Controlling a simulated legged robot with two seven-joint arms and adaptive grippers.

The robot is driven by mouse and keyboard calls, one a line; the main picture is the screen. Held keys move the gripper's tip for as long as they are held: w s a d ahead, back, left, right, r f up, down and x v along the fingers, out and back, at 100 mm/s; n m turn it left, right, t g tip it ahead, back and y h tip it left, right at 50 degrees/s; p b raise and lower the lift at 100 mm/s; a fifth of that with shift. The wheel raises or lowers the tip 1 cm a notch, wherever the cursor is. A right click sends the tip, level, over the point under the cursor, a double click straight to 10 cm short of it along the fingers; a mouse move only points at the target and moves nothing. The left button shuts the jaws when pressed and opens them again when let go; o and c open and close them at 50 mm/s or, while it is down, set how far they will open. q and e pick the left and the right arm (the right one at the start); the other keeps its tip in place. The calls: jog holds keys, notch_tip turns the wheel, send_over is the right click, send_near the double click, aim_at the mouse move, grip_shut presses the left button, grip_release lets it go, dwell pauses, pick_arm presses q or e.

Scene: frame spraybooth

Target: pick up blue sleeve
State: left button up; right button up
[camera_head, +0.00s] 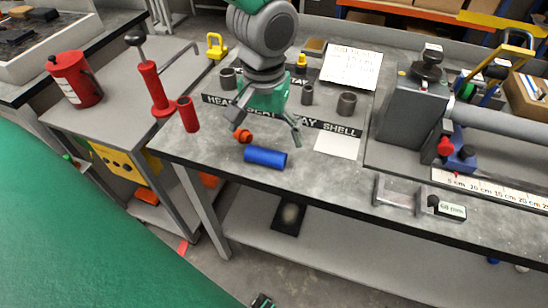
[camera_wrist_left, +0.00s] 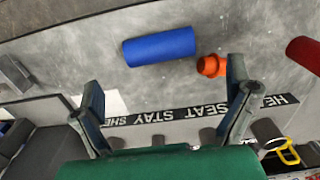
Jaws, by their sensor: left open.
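The blue sleeve (camera_head: 265,157) is a short cylinder lying on its side on the grey bench top, near the front edge. It also shows whole in the left wrist view (camera_wrist_left: 160,47), beyond my fingertips. My left gripper (camera_head: 268,134) is open and empty, above the bench just behind the sleeve, pointing down. In the left wrist view its two fingers (camera_wrist_left: 165,82) stand wide apart, with bench and a lettered strip between them. The gripper and sleeve appear apart. My right gripper is not in view.
A small orange part (camera_head: 243,136) lies close to the sleeve, beside a fingertip. A red cylinder (camera_head: 188,114) stands at the bench's left end. Dark grey sleeves (camera_head: 346,104) stand behind the lettered strip (camera_head: 335,128). A white card (camera_head: 337,145) lies to the right.

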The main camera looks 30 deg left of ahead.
aim_at(264, 150)
pick_arm(q)
jog(key=f, duration=0.5)
jog(key=shift+a+f+b, duration=0.1)
jog(key=shift+a+b, duration=0.15)
jog(key=shift+b, duration=0.15)
jog(key=shift+d+f, duration=0.15)
jog(key=shift+d, duration=0.5)
jog(key=shift+s+a, duration=0.1)
jog(key=shift+a, duration=0.05)
jog(key=c, duration=0.8)
jog(key=shift+a, duration=0.25)
jog(key=c, duration=0.5)
jog(key=shift+a, duration=0.2)
